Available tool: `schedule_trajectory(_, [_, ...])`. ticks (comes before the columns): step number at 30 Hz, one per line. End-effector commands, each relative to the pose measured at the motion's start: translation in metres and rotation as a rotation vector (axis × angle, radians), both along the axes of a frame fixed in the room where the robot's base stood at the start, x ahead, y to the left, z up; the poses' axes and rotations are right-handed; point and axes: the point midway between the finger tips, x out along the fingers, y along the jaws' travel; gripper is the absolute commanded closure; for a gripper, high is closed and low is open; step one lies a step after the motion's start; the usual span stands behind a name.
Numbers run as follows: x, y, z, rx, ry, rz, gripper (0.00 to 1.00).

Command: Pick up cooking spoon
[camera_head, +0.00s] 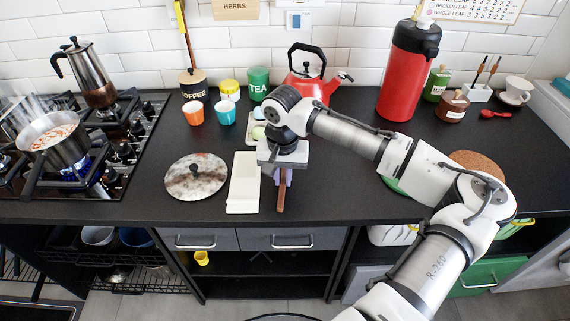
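A brown wooden handle (281,199) lies on the black counter near its front edge, pointing toward the camera. It looks like part of the cooking spoon; its far end is hidden under my gripper. My gripper (284,177) points down directly over this handle, at or just above it. The hand hides most of the fingers, so I cannot tell whether they are apart or closed, or whether they touch the handle.
A white rectangular tray (244,183) lies just left of my gripper, with a stone-patterned round lid (196,176) beyond it. Behind stand a red kettle (308,82), orange cup (193,112) and teal cup (225,112). A steaming pot (57,150) sits on the lit hob.

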Motion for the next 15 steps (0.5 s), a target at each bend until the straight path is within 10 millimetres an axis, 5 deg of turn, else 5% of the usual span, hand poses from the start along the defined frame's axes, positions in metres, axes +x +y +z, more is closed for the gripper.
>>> schedule_trajectory(15, [0.0004, 0.0001, 0.0073, 0.000, -0.001, 0.000, 1.00])
